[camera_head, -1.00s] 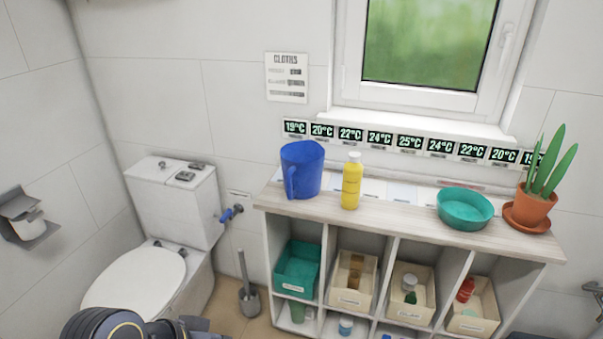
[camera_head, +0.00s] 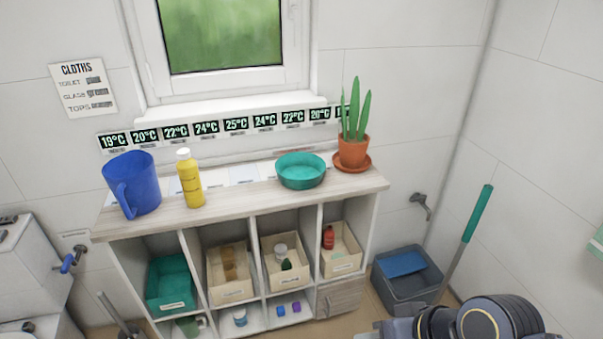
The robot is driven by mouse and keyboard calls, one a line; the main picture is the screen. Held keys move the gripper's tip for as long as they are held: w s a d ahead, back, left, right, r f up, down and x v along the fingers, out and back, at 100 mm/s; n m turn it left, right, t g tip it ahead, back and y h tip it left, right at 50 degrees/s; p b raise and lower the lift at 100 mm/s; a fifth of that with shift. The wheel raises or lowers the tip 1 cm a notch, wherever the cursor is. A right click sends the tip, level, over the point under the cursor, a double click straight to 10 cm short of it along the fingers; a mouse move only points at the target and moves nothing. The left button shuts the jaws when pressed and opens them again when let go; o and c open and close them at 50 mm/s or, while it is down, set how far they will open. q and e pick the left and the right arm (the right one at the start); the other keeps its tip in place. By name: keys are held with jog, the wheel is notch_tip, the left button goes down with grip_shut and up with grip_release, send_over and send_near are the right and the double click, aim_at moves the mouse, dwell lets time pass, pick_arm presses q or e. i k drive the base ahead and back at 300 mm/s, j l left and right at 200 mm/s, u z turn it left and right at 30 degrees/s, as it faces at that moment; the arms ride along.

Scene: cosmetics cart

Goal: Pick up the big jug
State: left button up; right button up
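The big blue jug (camera_head: 136,186) stands upright on the left end of the shelf unit's wooden top (camera_head: 236,200). Its handle faces the front left. A yellow bottle (camera_head: 189,180) with a white cap stands just right of it, apart from it. A dark rounded part of my own arm shows at the bottom right, far from the jug. Neither gripper's fingers are in view.
A teal bowl (camera_head: 301,171) and a potted plant (camera_head: 353,150) stand on the right of the top. Bins fill the cubbies below. A toilet (camera_head: 28,275) stands at left, a grey bucket (camera_head: 407,285) and a green-handled pole (camera_head: 478,215) at right.

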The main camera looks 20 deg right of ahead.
aim_at(134, 189)
jog(key=i+u, duration=0.15)
jog(key=i, duration=1.35)
